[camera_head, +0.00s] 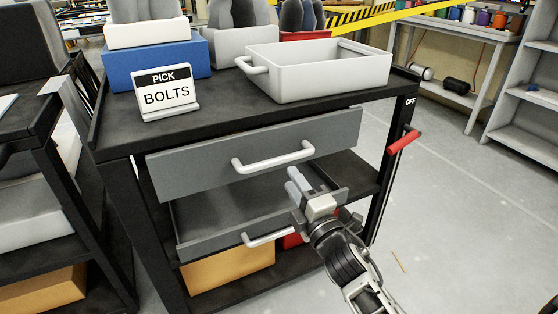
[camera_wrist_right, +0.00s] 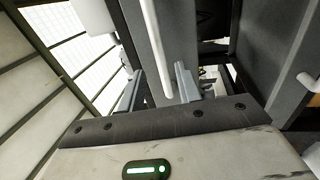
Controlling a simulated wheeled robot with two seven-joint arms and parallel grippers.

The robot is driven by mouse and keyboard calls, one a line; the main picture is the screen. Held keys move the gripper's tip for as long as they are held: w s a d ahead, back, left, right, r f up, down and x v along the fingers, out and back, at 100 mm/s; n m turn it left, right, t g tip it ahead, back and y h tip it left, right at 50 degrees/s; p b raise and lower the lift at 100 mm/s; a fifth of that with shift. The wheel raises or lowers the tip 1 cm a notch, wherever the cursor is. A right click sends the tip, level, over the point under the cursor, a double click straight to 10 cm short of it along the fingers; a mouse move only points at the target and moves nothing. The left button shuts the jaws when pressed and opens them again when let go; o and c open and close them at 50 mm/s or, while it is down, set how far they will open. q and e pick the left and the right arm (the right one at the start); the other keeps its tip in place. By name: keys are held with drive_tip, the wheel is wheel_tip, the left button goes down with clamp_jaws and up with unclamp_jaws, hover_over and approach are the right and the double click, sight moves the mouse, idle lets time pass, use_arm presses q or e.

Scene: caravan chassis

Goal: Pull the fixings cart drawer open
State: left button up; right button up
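The black fixings cart (camera_head: 110,143) stands in the middle of the head view with two grey drawers. The upper drawer (camera_head: 200,165) has a pale bar handle (camera_head: 273,162) and looks shut or nearly so. The lower drawer (camera_head: 215,238) stands partly out, its inside showing, with a similar handle (camera_head: 262,239). My right gripper (camera_head: 298,185) is in front of the cart, just below the right end of the upper handle. In the right wrist view its fingers (camera_wrist_right: 158,90) are apart, with a pale handle bar (camera_wrist_right: 152,40) between or just beyond them; contact is unclear. My left gripper is out of view.
On the cart top are a grey tray (camera_head: 320,80), a blue box (camera_head: 155,68) and a "PICK BOLTS" sign (camera_head: 166,92). A red-gripped lever (camera_head: 403,141) sticks out at the right post. A cardboard box (camera_head: 228,268) sits on the bottom shelf.

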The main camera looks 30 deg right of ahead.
sight(280, 163)
drive_tip(key=w, duration=0.2)
drive_tip(key=w+r, duration=0.1)
drive_tip(key=w, duration=0.4)
drive_tip(key=shift+w+r, duration=0.25)
drive_tip(key=shift+w, duration=0.1)
drive_tip(key=shift+s, duration=0.1)
clamp_jaws()
